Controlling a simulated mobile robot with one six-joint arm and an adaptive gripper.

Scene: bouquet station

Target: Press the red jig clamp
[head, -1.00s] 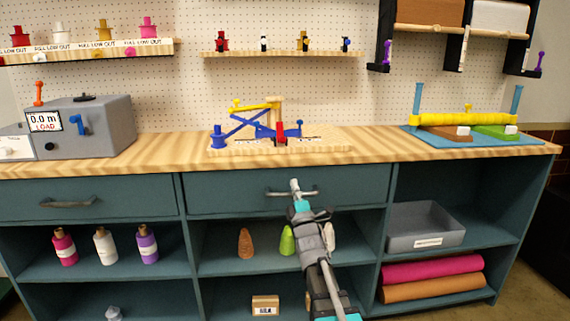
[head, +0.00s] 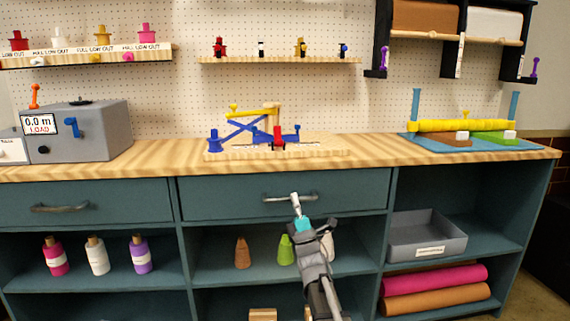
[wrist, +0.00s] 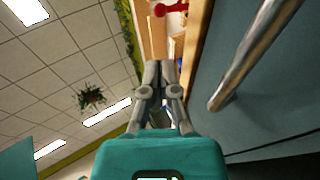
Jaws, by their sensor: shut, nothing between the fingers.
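The red jig clamp (head: 278,138) stands at the front of a wooden jig board (head: 240,154) on the counter, among blue and yellow jig parts (head: 252,127). My gripper (head: 295,197) is shut and empty. In the head view its tip appears below the counter edge, in front of the middle drawer's handle, apart from the clamp. In the wrist view the closed fingers (wrist: 160,66) point up along the counter edge, and a red part (wrist: 170,8) shows at the top, probably the clamp. The clamp's lower end is too small to make out.
The drawer handle (head: 290,198) is close to my gripper and shows large in the wrist view (wrist: 250,60). A grey load box (head: 85,132) stands left on the counter, and a blue tray (head: 425,142) with a yellow roll stands right.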

